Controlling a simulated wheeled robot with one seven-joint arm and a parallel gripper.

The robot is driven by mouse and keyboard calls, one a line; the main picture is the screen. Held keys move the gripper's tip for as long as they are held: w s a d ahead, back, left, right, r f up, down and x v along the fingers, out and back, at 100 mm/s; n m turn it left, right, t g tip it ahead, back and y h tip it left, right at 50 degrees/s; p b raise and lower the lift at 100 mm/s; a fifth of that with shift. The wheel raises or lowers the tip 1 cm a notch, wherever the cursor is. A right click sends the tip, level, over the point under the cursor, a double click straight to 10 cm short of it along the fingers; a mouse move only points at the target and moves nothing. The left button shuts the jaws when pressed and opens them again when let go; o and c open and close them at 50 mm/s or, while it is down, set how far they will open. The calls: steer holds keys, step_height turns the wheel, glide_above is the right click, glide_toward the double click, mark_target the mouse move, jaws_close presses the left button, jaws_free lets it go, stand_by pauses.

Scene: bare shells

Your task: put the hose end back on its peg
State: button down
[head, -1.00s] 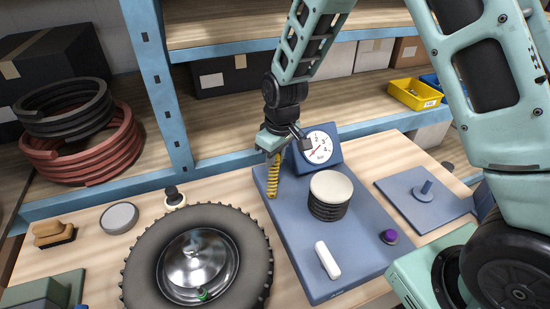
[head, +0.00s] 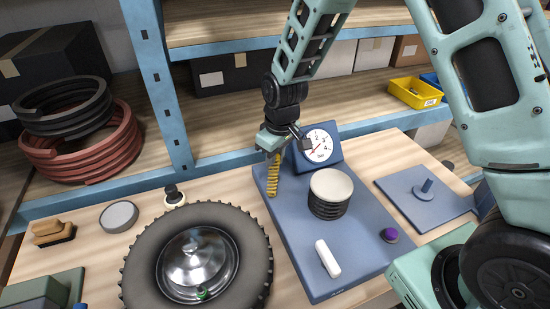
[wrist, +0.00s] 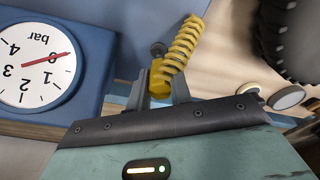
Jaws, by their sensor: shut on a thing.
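The yellow coiled hose (head: 272,176) hangs from my gripper (head: 272,153) down toward the blue pump base, beside the gauge. In the wrist view its plain yellow end (wrist: 160,76) sits between the fingers of my gripper (wrist: 163,92), which is shut on it. The coils run up and to the right there. A small dark round knob (wrist: 158,48) shows just beyond the hose end; I cannot tell what it belongs to. A short blue-grey peg (head: 426,187) stands upright on a flat blue plate (head: 408,205) at the right, apart from my gripper.
The gauge (head: 319,146) stands right beside my gripper. The blue base (head: 345,230) carries a white-topped black bellows (head: 330,195), a white bar (head: 328,259) and a purple knob (head: 389,235). A tyre (head: 140,255) lies to the left. Shelves stand behind, with a yellow bin (head: 414,93).

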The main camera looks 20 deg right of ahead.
steer(key=shift+f+b, duration=1.15)
steer(key=shift+f, duration=0.6)
stand_by(1.2)
steer(key=c, duration=0.6)
jaws_free()
steer(key=shift+r, duration=0.1)
stand_by(0.4)
steer(key=shift+r+p, duration=1.1)
steer(key=shift+r, duration=0.3)
steer(key=shift+r, duration=0.1)
steer(key=shift+r+p, duration=2.6)
steer(key=shift+r, duration=0.85)
